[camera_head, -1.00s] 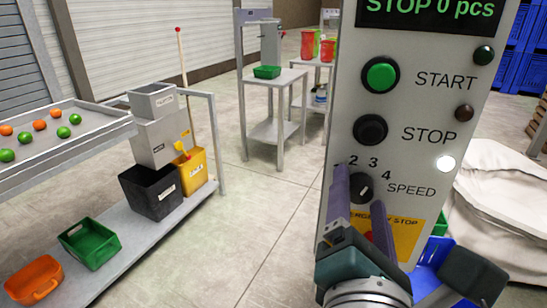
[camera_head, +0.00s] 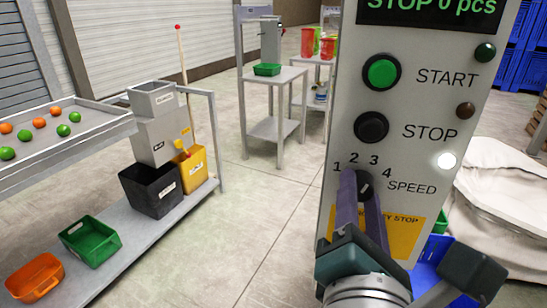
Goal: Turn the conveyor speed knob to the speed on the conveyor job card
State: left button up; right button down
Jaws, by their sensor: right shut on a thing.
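The conveyor control panel (camera_head: 425,165) stands upright at the right. The panel display reads STOP 0 pcs. No job card can be made out. My left gripper is not in view.
A green START button (camera_head: 382,72) and a black STOP button (camera_head: 371,127) sit above the knob. A yellow emergency stop label (camera_head: 404,237) lies just below, partly behind the fingers. A blue crate (camera_head: 432,270) and a white sack (camera_head: 500,210) are at the right.

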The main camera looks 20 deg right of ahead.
jog(key=shift+f+m+b, duration=0.15)
jog(key=shift+m+b, duration=0.45)
jog(key=m+b, duration=0.2)
jog(key=m, duration=0.1)
jog(key=shift+m+b, duration=1.75)
jog(key=shift+m, duration=0.15)
jog(key=shift+r, duration=0.2)
jog(key=shift+c, duration=2.4)
grip_release()
